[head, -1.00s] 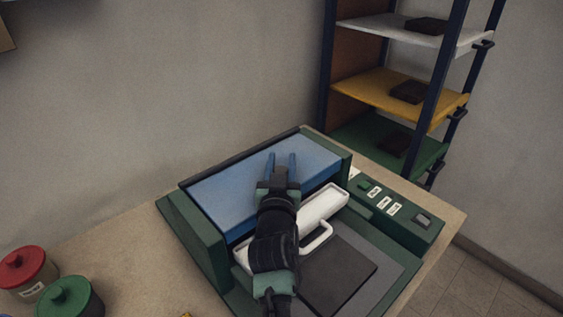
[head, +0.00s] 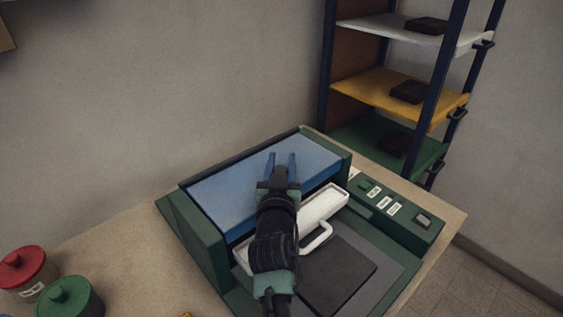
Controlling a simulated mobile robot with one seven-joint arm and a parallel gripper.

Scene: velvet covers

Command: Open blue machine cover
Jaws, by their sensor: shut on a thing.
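The blue machine cover (head: 240,190) is a flat blue panel over the back part of the green-framed machine (head: 200,243). It lies between the machine's side walls, and its front face shows a darker blue. My wrist and arm hide part of the cover's front edge.
In front of the cover lie a white tray with a handle (head: 325,207) and a dark flat pad (head: 340,275). A button panel (head: 390,205) is at the right. A red jar (head: 25,270) and a green jar (head: 70,298) stand at left. Shelves (head: 400,90) rise behind right.

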